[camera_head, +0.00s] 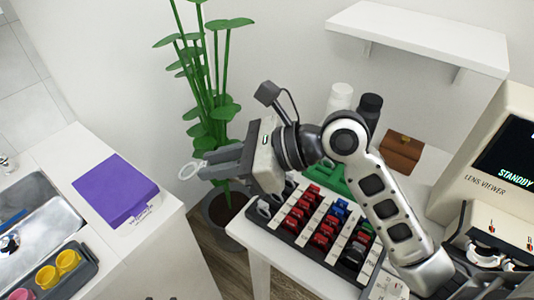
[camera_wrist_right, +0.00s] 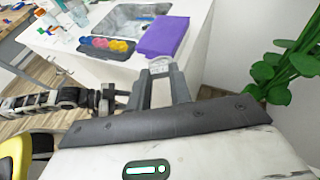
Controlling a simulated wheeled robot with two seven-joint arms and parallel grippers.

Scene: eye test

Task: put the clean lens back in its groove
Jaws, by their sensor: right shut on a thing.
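My right gripper (camera_head: 197,166) is shut on a lens (camera_head: 187,171), a small clear disc with a pale round rim at its fingertips. It is held in the air left of the lens tray. In the right wrist view the lens (camera_wrist_right: 158,65) shows between the fingertips. The dark lens tray (camera_head: 291,239) has rows of grooves with red, blue, green and grey-rimmed lenses. My forearm hides part of its right side. The groove for the clear lens cannot be told. My left gripper (camera_wrist_right: 116,101) shows small in the right wrist view; its jaws are unclear.
The tray is on a white table beside the lens viewer (camera_head: 487,190), which reads STANDBY. A brown box (camera_head: 402,152), a white bottle (camera_head: 341,96) and a dark bottle (camera_head: 370,108) stand behind. A plant (camera_head: 212,110) rises behind the gripper.

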